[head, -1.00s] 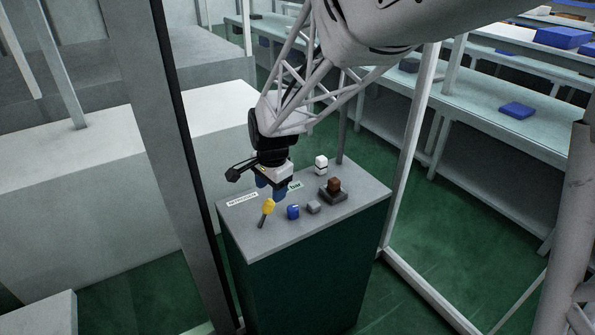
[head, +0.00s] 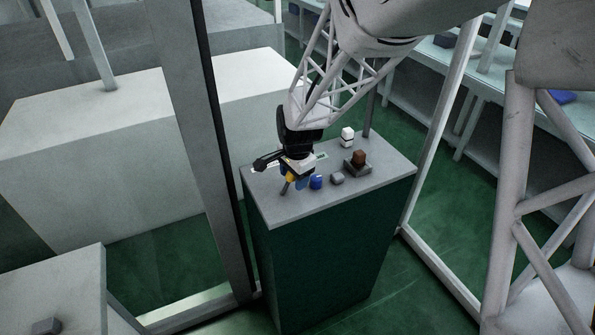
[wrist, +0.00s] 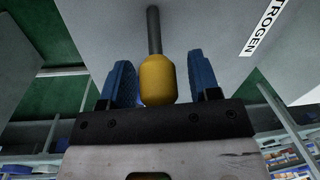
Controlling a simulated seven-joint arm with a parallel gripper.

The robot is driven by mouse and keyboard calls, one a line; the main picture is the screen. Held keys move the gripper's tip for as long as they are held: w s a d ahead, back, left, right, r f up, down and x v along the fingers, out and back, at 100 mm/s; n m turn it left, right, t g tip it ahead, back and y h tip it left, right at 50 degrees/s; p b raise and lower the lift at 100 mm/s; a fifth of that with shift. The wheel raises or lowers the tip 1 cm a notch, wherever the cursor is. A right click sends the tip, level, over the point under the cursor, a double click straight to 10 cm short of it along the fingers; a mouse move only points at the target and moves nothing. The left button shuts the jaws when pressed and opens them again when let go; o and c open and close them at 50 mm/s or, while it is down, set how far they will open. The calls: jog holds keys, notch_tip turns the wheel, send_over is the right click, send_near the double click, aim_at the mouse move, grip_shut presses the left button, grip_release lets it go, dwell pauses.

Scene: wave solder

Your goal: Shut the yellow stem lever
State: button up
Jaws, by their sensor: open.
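The yellow stem lever (head: 289,178) stands near the front left part of the grey cabinet top, its yellow knob on a dark stem, partly covered by my gripper in the head view. In the wrist view, the yellow knob (wrist: 157,80) sits between the two blue fingers of my gripper (wrist: 164,82), with the grey stem running up away from it to the grey surface. My gripper is open, with a gap visible on each side of the knob. My gripper also shows in the head view (head: 294,182), low over the cabinet top.
On the cabinet top (head: 290,212) a blue knob (head: 316,181), a grey block (head: 337,177), a brown block on a dark base (head: 358,160) and a white piece (head: 347,137) stand right of the lever. A grey post (head: 205,150) rises left.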

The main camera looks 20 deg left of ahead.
grip_shut()
dwell(0.4)
